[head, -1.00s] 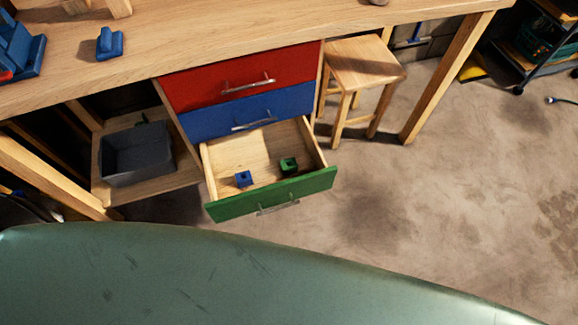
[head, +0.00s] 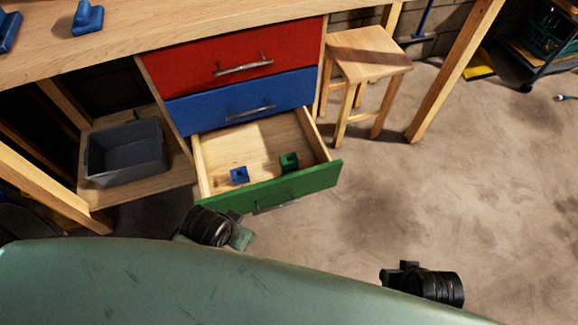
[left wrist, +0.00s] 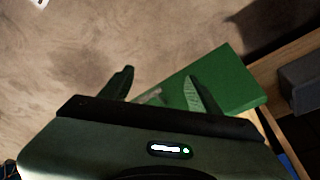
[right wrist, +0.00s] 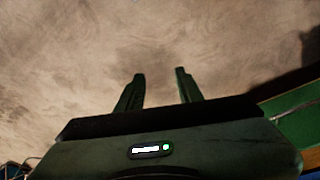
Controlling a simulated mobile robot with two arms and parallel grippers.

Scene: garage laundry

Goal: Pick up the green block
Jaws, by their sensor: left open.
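The green block (head: 289,162) is a small block with an opening in its top. It sits in the open drawer with the green front (head: 300,185), to the right of a small blue block (head: 239,175). My left gripper (left wrist: 160,82) is open and empty, and the green drawer front (left wrist: 228,80) shows beyond its fingers. In the head view the left wrist is just in front of the drawer's left corner. My right gripper (right wrist: 160,76) is open and empty over bare floor, right of the drawer. Neither wrist view shows the green block.
Shut red (head: 235,60) and blue (head: 240,103) drawers are above the open drawer. A grey bin (head: 125,152) stands on a shelf to the left. A wooden stool (head: 365,55) is on the right. The floor in front and to the right is clear.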

